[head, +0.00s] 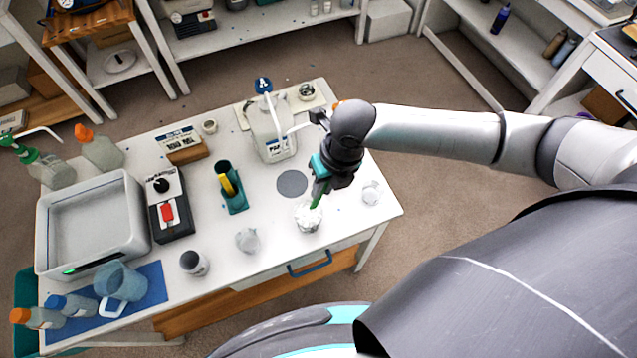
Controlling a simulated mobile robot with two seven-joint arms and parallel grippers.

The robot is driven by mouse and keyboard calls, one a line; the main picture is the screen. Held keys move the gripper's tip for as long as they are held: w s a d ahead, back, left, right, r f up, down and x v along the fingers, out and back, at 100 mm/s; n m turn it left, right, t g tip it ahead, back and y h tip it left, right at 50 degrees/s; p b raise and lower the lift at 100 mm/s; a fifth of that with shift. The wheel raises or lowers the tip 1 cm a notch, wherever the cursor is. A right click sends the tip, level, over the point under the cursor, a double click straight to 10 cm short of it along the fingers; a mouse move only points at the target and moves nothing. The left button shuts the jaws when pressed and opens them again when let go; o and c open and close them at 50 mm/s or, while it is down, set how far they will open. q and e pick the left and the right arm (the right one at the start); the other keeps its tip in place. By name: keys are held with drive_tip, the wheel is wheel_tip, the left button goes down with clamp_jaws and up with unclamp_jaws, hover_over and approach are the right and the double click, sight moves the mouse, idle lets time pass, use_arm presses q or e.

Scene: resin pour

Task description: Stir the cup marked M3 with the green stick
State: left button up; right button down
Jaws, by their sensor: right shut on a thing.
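My right gripper (320,182) is over the front right of the white table, pointing down. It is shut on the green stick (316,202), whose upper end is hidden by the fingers. The stick's lower end reaches into a whitish cup (308,220) that stands upright on the table. Two more clear cups stand beside it: one to the left (248,241) and one to the right (371,193). I cannot read a mark on any of these cups, so which is M3 cannot be told. My left gripper is not in view.
A jug with a blue pump (272,135) stands behind the gripper, near a grey disc (292,183). A teal holder (235,202), a dark cup (194,263), a black device (169,210) and a grey tub (140,225) stand to the left. The table's front edge is close to the cups.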

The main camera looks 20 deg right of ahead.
sight(316, 207)
drive_tip(key=shift+s+d+f+b, duration=0.1)
drive_tip(key=shift+f+b, duration=0.1)
drive_tip(key=shift+f, duration=0.15)
drive_tip(key=shift+d+f+b, duration=0.1)
drive_tip(key=shift+f+b, duration=0.05)
drive_tip(key=shift+f, duration=0.15)
drive_tip(key=shift+b+x, duration=2.9)
drive_tip(key=shift+x, duration=1.6)
